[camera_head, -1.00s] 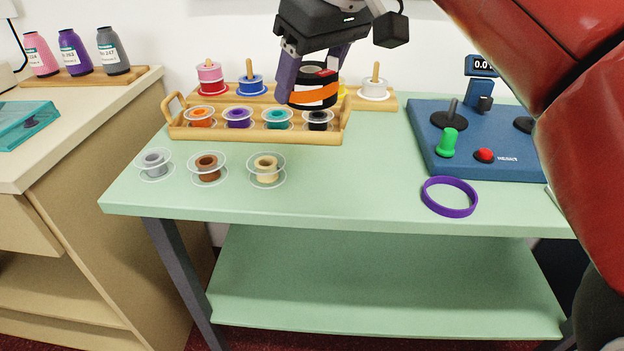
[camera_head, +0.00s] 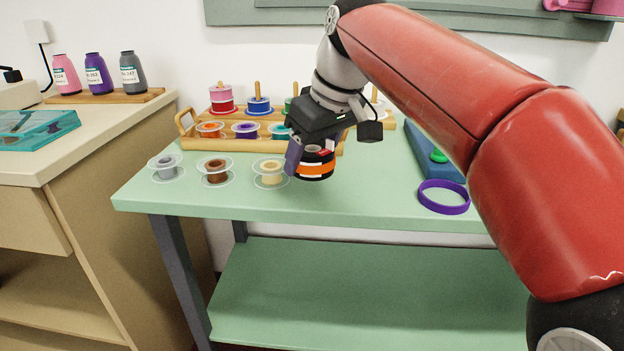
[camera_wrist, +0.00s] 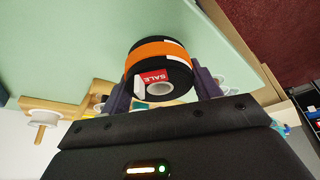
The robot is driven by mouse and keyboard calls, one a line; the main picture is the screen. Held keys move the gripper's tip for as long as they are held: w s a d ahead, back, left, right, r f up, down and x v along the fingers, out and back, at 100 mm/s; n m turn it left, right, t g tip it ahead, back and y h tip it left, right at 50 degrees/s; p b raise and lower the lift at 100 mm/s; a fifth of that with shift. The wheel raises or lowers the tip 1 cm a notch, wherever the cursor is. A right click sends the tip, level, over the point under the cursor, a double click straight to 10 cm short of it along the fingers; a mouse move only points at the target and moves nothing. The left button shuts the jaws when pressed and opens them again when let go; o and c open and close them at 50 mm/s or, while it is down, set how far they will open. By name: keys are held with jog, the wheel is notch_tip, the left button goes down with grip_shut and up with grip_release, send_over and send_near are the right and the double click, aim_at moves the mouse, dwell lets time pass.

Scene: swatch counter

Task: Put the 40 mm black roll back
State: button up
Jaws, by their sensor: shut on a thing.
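The black roll (camera_head: 314,168) has an orange band and a red SALE label on its end. My gripper (camera_head: 313,158) is shut on it, one finger on each side. The roll is in front of the wooden bobbin tray, right of the cream bobbin; I cannot tell whether it touches the counter. In the wrist view the roll (camera_wrist: 160,50) sits between the fingers of my gripper (camera_wrist: 162,88), its labelled end facing the camera. Behind the tray, a wooden peg rack (camera_head: 203,117) carries coloured spools; its right part is partly hidden by my arm.
The tray (camera_head: 215,144) holds orange, purple and teal bobbins. Grey (camera_head: 165,168), brown (camera_head: 215,171) and cream (camera_head: 270,172) bobbins stand in front. A purple ring (camera_head: 443,197) and a blue device (camera_head: 420,151) are to the right. The green counter (camera_head: 370,196) is clear before the ring.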

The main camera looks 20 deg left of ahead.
aim_at(312, 172)
notch_tip(312, 172, down, 4)
jog(key=b, duration=0.3)
jog(key=shift+r, duration=0.3)
jog(key=o, duration=0.5)
jog(key=shift+f, duration=0.2)
jog(key=o, duration=0.5)
